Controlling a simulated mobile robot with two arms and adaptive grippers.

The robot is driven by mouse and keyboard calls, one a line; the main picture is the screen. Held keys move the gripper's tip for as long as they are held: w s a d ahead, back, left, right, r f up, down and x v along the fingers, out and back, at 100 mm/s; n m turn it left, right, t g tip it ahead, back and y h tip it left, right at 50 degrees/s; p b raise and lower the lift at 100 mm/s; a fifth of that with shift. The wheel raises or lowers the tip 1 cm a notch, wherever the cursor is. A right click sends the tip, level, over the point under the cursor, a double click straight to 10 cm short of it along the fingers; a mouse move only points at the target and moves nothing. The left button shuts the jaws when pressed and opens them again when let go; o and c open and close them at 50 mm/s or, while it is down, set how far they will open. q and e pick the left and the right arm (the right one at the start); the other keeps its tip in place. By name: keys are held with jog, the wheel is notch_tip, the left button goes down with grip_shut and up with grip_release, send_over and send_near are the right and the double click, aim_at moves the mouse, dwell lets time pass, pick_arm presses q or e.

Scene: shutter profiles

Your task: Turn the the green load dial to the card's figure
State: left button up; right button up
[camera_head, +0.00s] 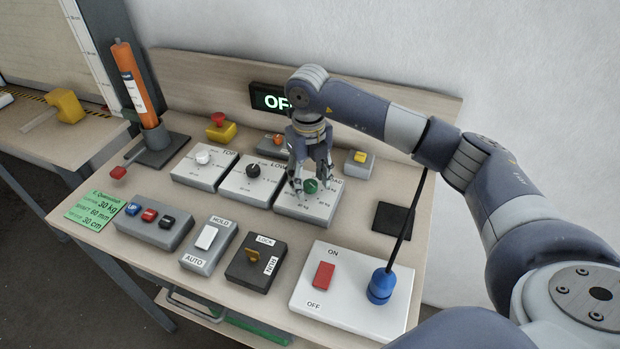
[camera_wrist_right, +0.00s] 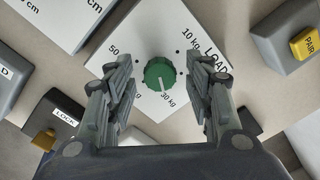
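The green load dial (camera_head: 311,186) sits on a white-topped box (camera_head: 318,211) marked LOAD. In the right wrist view the green dial (camera_wrist_right: 159,73) has a white mark pointing towards the printed 30 kg. Labels 10 kg and 50 also show around it. My right gripper (camera_head: 309,190) points down over the dial. Its fingers (camera_wrist_right: 160,98) are open on either side of the dial, with gaps, not touching it. The green card (camera_head: 92,208) at the panel's left edge shows 30 kg, 60 mm and 30 cm. My left gripper is not in view.
A white knob box (camera_head: 203,168) and a black knob box (camera_head: 250,180) stand left of the load box. A red emergency button (camera_head: 218,119) is behind. In front are switch boxes, a red switch (camera_head: 323,275) and a blue plug (camera_head: 381,285) with a black cable.

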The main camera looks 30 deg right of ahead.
aim_at(309, 183)
notch_tip(309, 183, up, 12)
jog(key=shift+a, duration=0.15)
dwell(0.5)
dwell(0.4)
